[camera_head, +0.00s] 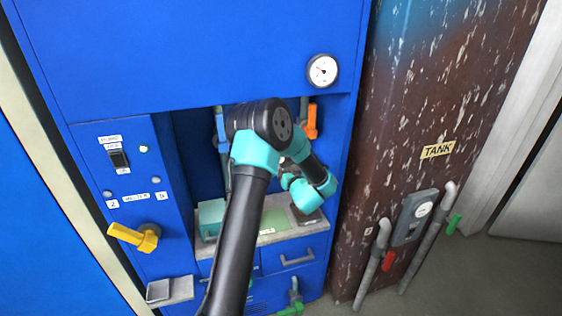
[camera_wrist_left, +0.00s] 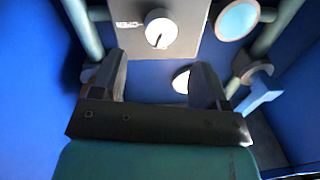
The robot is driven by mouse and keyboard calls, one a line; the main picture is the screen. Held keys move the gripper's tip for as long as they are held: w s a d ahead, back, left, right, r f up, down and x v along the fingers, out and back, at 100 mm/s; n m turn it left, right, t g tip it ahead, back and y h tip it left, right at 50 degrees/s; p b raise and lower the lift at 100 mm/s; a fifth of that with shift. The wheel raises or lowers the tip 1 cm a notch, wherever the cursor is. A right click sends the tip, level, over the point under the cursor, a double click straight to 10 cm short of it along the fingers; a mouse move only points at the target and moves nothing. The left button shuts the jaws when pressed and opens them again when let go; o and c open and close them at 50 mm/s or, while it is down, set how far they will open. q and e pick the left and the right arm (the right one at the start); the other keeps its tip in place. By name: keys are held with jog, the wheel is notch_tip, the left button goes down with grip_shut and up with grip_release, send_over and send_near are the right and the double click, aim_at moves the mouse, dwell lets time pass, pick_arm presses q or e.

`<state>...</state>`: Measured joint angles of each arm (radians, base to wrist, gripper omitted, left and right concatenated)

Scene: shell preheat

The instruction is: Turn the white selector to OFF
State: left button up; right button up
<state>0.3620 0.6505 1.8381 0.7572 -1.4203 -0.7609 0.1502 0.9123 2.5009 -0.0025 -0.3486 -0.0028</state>
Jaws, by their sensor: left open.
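The white selector (camera_wrist_left: 161,28) is a round white knob with a dark pointer mark on its lower half, set on a grey panel (camera_wrist_left: 190,12) at the top of the left wrist view. A small label (camera_wrist_left: 128,24), too blurred to read, is to its left. My left gripper (camera_wrist_left: 162,82) is open and empty. Its two dark fingers point toward the panel, and the selector shows beyond the gap between them, apart from both. In the head view my left arm reaches into the cabinet's recess and I cannot make out the selector there. My right gripper is in neither view.
The blue cabinet (camera_head: 190,50) surrounds the recess. A yellow handle (camera_head: 135,236) sticks out at left, an orange handle (camera_head: 312,121) hangs in the recess, and a gauge (camera_head: 322,71) is above. Pipes (camera_wrist_left: 84,27) flank the panel. A rusty tank (camera_head: 440,100) stands right.

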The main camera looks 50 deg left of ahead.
pick_arm(q)
jog(key=x, duration=0.6)
jog(key=shift+a, duration=0.3)
jog(key=shift+w, duration=0.1)
jog(key=shift+c, duration=0.4)
jog(key=c, duration=0.8)
jog(key=shift+n, duration=2.2)
jog(key=shift+c, duration=0.2)
jog(key=o, duration=0.9)
jog(key=v, duration=1.7)
jog(key=shift+d+r, duration=0.15)
jog(key=shift+r, duration=0.05)
